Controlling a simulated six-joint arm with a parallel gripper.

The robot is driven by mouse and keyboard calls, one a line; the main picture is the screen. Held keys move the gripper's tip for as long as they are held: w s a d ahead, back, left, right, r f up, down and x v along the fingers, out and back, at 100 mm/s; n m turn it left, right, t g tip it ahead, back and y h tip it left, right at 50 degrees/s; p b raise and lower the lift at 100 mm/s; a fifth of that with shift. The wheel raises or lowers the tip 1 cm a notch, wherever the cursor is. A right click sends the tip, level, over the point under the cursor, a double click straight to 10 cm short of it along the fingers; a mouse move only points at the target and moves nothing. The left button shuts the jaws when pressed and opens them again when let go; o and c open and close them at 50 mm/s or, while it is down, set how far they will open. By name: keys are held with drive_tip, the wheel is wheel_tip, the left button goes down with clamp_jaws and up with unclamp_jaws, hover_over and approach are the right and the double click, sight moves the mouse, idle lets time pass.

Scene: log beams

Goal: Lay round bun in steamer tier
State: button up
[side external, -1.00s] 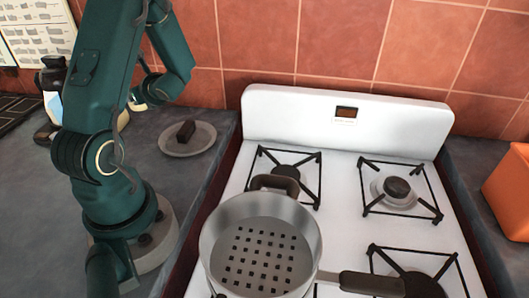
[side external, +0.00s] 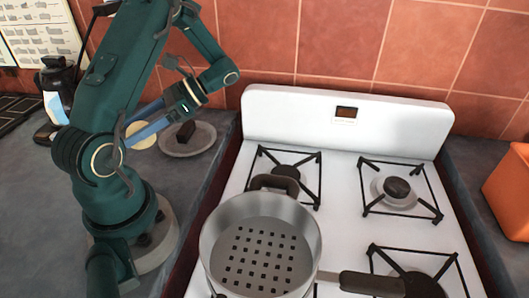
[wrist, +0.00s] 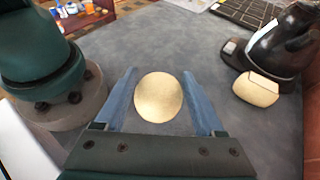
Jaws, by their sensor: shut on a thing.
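The pale, round bun (wrist: 159,97) sits between the two blue fingers of my gripper (wrist: 158,103) in the wrist view. In the side view my gripper (side external: 146,122) is at the left, over the grey counter, with part of the bun (side external: 143,138) showing at its fingers. My gripper is shut on the bun. The steamer tier (side external: 214,222) is a grey round vessel with a perforated floor, at the front left of the stove. Its floor looks empty. My gripper is behind and left of it, well apart.
A pale rounded block (wrist: 257,90) lies beside a dark kettle (wrist: 285,42). A dark handle (side external: 370,283) sticks out right of the steamer. An orange box (side external: 508,190) stands far right.

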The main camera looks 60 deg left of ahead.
drive_tip(key=w+d+r+n+t+h, duration=0.2)
drive_tip(key=d+r+n+h, duration=0.2)
drive_tip(key=d, duration=0.8)
drive_tip(key=w+d+r+n+t+h, duration=0.1)
drive_tip(key=w+d+r+n+h, duration=0.3)
drive_tip(key=d, duration=0.7)
drive_tip(key=d+r+n+t+h, duration=0.25)
drive_tip(key=d+n+h, duration=0.25)
drive_tip(key=d, duration=0.7)
hover_over(261, 260)
drive_tip(key=shift+f, duration=3.75)
drive_tip(key=shift+f, duration=0.15)
drive_tip(key=shift+f, duration=0.35)
drive_tip(key=shift+f, duration=0.1)
